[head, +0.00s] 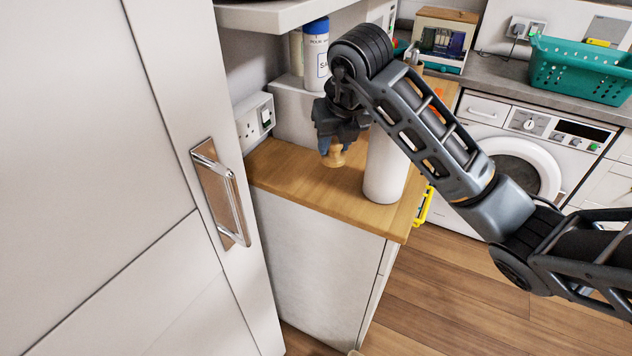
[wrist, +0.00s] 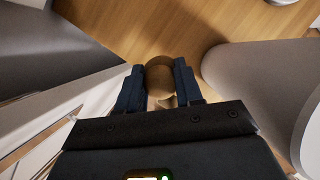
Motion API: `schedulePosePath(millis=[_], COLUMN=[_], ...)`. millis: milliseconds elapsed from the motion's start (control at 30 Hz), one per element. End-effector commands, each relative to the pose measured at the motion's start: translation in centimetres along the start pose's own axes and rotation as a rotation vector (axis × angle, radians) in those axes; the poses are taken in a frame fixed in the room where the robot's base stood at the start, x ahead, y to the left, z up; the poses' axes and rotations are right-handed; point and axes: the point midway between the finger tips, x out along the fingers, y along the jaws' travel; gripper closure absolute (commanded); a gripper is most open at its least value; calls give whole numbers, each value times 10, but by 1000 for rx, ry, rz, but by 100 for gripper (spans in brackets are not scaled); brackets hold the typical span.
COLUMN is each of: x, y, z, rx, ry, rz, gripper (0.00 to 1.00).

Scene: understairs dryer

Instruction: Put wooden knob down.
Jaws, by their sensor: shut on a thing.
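The wooden knob (head: 334,157) is a small, light-brown turned piece. My gripper (head: 333,143) is shut on it from above, over the wooden worktop (head: 290,175). In the wrist view the knob (wrist: 160,78) sits between the two dark blue fingers of my gripper (wrist: 160,88), with its round end showing. The knob is at or just above the worktop; I cannot tell whether it touches.
A white cylinder (head: 384,170) stands just right of the knob; it also shows in the wrist view (wrist: 255,80). The worktop's front-left part is clear.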

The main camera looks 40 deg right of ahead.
Motion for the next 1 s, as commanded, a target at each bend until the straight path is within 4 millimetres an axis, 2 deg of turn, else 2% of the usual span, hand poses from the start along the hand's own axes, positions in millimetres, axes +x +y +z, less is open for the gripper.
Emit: schedulePosePath(millis=[133, 400, 633, 833, 1000], x=[10, 51, 67, 90, 93], y=[0, 0, 0, 0, 0], z=[-5, -22, -28, -38, -38], rx=[2, 2, 1, 1, -1], ry=[3, 3, 2, 2, -1], rz=[1, 0, 0, 0, 0], gripper=[93, 93, 93, 93, 93])
